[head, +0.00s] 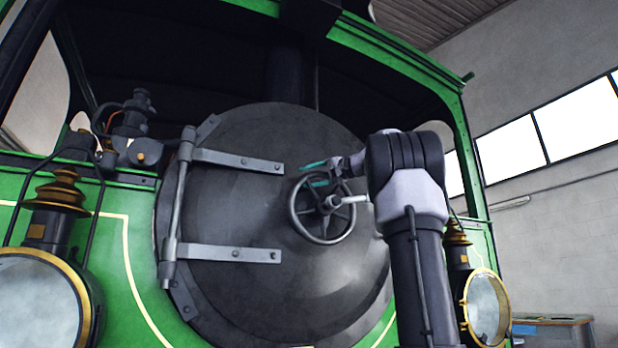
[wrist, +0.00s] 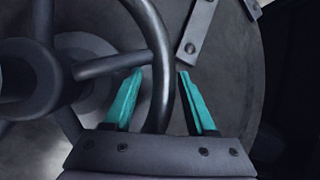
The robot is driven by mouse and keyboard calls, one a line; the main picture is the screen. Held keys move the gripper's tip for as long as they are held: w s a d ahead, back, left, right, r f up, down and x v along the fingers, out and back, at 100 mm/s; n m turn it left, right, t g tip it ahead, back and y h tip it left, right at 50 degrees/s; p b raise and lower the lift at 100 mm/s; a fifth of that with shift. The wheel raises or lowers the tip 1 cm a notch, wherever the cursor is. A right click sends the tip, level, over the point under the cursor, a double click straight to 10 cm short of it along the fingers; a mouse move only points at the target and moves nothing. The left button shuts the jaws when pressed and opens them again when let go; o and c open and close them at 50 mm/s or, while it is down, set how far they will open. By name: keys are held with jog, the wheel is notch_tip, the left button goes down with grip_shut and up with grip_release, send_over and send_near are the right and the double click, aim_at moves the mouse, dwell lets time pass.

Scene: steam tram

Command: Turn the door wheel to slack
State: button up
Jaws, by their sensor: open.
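The door wheel (head: 347,226) is a dark grey spoked handwheel at the middle of the round smokebox door (head: 250,140). A light metal handle sticks out at its hub. My gripper (head: 312,174), with teal fingers, is at the upper rim of the wheel. In the wrist view the wheel's rim (wrist: 166,60) runs between the two open fingers (wrist: 160,72), one on each side of it. The fingers look apart from the rim, with a spoke near the left fingertip. The hub (wrist: 50,85) is at the left. My arm covers the door's right side in the head view.
Two hinge straps (head: 238,160) cross the door's left half; a strap end (wrist: 195,28) shows above the right finger in the wrist view. A large brass-rimmed lamp (head: 40,300) stands at left, another lamp (head: 486,305) at right. A blue workbench (head: 550,328) stands far right.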

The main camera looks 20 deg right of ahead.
grip_shut()
jog(key=shift+s+a+r, duration=0.1)
jog(key=shift+r, duration=0.15)
dwell(1.2)
